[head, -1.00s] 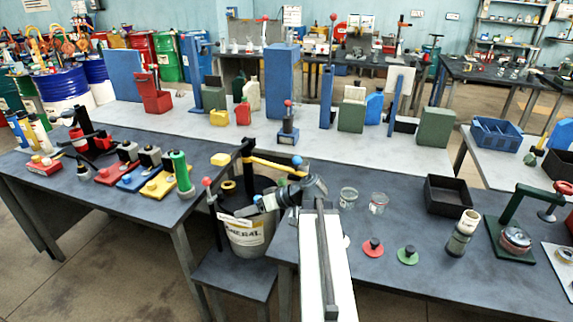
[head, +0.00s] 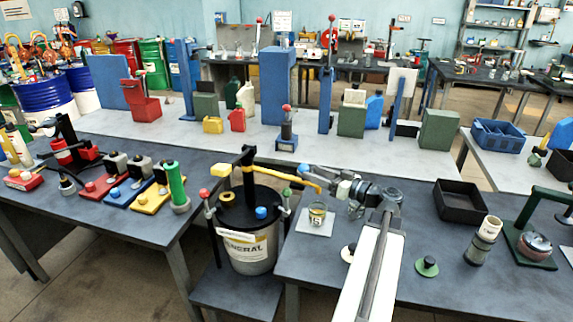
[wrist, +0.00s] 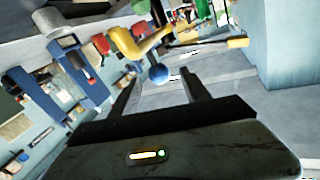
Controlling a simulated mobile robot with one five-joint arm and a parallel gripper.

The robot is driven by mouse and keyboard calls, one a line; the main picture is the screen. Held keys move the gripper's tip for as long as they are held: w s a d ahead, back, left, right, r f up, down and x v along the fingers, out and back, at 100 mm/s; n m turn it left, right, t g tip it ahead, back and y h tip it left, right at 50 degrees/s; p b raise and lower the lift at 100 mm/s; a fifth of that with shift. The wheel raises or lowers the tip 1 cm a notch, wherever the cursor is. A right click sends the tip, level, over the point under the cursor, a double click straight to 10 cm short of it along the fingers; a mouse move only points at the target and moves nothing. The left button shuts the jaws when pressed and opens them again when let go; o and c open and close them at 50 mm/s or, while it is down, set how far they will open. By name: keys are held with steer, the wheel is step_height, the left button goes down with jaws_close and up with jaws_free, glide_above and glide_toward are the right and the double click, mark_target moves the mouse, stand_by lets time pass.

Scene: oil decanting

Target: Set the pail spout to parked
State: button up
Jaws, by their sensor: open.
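The pail (head: 248,252) has a pale label and a dark lid and stands on a low stand between the tables. Its yellow spout (head: 278,175) runs right from the black post, with its bent tip over the table edge near a small labelled jar (head: 318,213). A blue ball knob (head: 303,169) shows by the spout; it also shows in the wrist view (wrist: 158,73), just beyond my fingertips and between their lines, with the yellow spout (wrist: 135,45) beside it. My gripper (head: 325,180) is open and empty, right of the knob (wrist: 157,88).
The jar stands on a pale card. A black tray (head: 460,202), a green disc (head: 427,266) and a dark cylinder (head: 482,242) lie to the right. Pumps on coloured bases (head: 150,200) stand on the left table.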

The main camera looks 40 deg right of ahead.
steer(key=shift+d, duration=0.2)
steer(key=w, duration=0.2)
steer(key=w+a, duration=0.1)
steer(key=w, duration=0.5)
steer(key=shift+a, duration=0.25)
steer(key=shift+s, duration=0.1)
steer(key=shift+c, duration=0.3)
jaws_close()
stand_by(0.6)
